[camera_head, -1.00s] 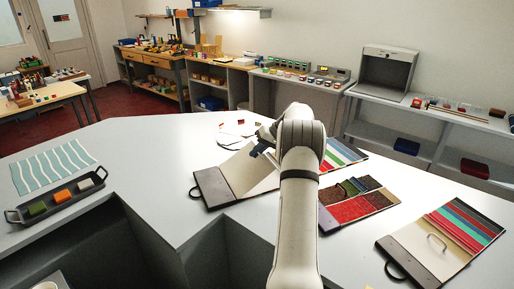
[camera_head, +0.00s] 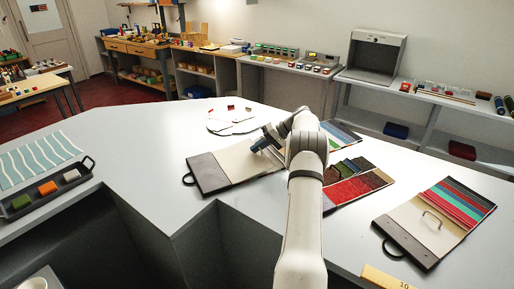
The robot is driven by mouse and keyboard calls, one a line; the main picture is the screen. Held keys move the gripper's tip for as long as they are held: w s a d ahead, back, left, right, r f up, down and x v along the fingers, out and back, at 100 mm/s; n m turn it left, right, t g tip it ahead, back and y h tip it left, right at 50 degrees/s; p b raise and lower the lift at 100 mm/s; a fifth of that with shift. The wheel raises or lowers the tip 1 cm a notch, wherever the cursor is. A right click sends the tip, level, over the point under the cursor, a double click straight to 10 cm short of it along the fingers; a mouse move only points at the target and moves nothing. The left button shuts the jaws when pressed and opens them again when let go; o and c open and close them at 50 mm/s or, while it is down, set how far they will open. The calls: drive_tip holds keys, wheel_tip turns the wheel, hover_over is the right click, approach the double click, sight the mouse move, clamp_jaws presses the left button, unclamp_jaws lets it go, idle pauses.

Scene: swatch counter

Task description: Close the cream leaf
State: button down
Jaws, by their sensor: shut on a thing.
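The cream leaf (camera_head: 238,164) belongs to the sample folder with a dark cover strip (camera_head: 206,175) in the middle of the counter. It lies low and nearly flat, with its right part behind my arm. My gripper (camera_head: 257,149) is at the leaf's far side and shut on it. The exact spot of the grip is too small to make out. Coloured strips (camera_head: 338,135) of a folder show beyond my arm to the right.
A swatch folder with red and green samples (camera_head: 352,188) lies right of my arm. A tray with coloured blocks (camera_head: 22,203) is at the left. The counter between is clear.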

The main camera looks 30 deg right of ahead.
drive_tip(key=shift+a, duration=0.1)
drive_tip(key=c, duration=1.9)
unclamp_jaws()
drive_tip(key=b+v, duration=0.1)
drive_tip(key=v, duration=0.6)
drive_tip(key=shift+s+d+r, duration=0.15)
drive_tip(key=shift+d+r, duration=0.05)
drive_tip(key=shift+d, duration=0.1)
